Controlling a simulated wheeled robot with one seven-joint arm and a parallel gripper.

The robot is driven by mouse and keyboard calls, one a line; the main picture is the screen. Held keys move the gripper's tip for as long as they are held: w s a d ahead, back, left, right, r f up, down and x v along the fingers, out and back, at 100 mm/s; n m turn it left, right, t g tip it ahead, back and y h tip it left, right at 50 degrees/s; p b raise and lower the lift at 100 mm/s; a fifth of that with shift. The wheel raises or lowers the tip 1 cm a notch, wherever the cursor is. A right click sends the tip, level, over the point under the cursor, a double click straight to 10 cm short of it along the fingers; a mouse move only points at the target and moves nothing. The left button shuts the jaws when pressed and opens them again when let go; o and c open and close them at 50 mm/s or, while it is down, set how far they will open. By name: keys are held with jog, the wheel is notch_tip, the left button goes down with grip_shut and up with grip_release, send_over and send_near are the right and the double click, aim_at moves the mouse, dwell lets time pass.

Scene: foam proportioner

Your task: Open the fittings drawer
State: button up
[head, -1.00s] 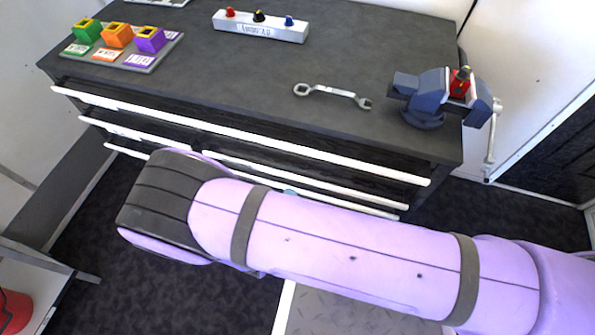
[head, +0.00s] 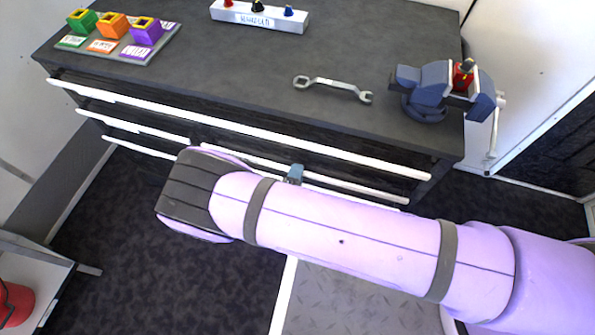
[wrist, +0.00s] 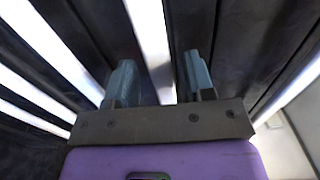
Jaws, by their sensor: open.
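The grey-topped bench has dark drawer fronts with long white bar handles, a top one (head: 240,128) and lower ones (head: 330,182). No label shows which is the fittings drawer. My gripper (wrist: 158,82) is open, with its two blue-grey fingers apart. In the wrist view a white handle bar (wrist: 150,35) runs between the fingers; I cannot tell whether they touch it. In the head view one blue-grey fingertip (head: 295,172) shows beside the lower right handles, and my arm hides the rest of the gripper. All drawers look closed.
On the bench are a wrench (head: 333,87), a blue vise (head: 432,88), a white box with knobs (head: 258,17) and a tray of coloured blocks (head: 118,42). A red bucket (head: 14,305) is at lower left. Dark floor (head: 180,285) lies in front.

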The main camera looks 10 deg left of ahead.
jog(key=shift+w+d, duration=0.1)
jog(key=shift+w, duration=0.45)
grip_shut()
jog(key=shift+s, duration=0.15)
